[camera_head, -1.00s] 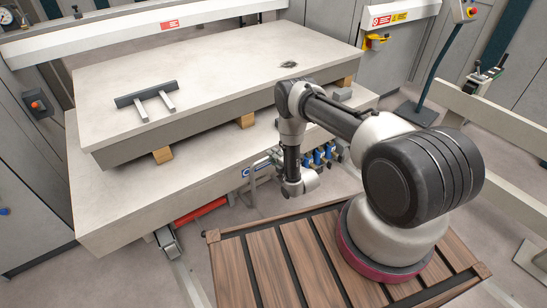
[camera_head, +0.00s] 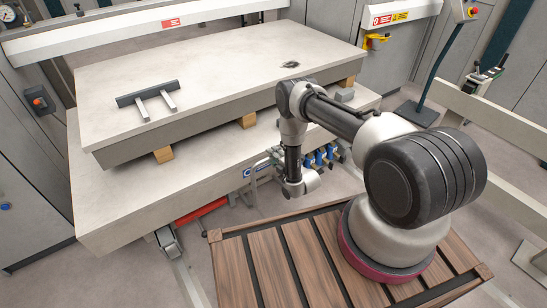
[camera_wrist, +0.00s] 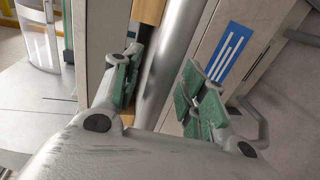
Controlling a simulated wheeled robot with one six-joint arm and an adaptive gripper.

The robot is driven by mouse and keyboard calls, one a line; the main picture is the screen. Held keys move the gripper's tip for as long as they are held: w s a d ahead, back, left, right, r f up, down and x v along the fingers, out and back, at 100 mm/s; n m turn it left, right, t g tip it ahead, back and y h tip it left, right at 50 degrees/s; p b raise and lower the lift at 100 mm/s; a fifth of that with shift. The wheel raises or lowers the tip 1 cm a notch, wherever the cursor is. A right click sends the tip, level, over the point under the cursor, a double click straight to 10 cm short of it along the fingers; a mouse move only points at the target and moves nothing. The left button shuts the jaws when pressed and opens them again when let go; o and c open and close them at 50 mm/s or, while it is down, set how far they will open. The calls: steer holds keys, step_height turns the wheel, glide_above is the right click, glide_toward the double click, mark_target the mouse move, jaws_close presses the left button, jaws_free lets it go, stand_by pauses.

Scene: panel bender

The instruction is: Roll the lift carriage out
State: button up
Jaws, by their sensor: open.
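Under the machine table, a red bar (camera_head: 203,211) with a grey wheeled foot (camera_head: 168,241) shows at the front edge in the head view; it looks like part of the lift carriage, whose remainder is hidden under the table. In the wrist view my gripper (camera_wrist: 160,92) is open, its green pads on either side of a silver tube (camera_wrist: 176,55). The tube runs between the fingers with a visible gap at the right pad; contact at the left pad cannot be told.
A thick pale slab (camera_head: 220,75) lies on wooden blocks (camera_head: 163,154) on the table (camera_head: 105,210). A blue label (camera_wrist: 232,52) is on the panel right of the tube. Blue-handled valves (camera_head: 320,157) sit close beside my wrist. Open floor (camera_head: 130,275) lies at front left.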

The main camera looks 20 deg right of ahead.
steer(key=shift+s+d, duration=0.25)
steer(key=v, duration=1.1)
steer(key=shift+s, duration=0.15)
steer(key=shift+r, duration=0.1)
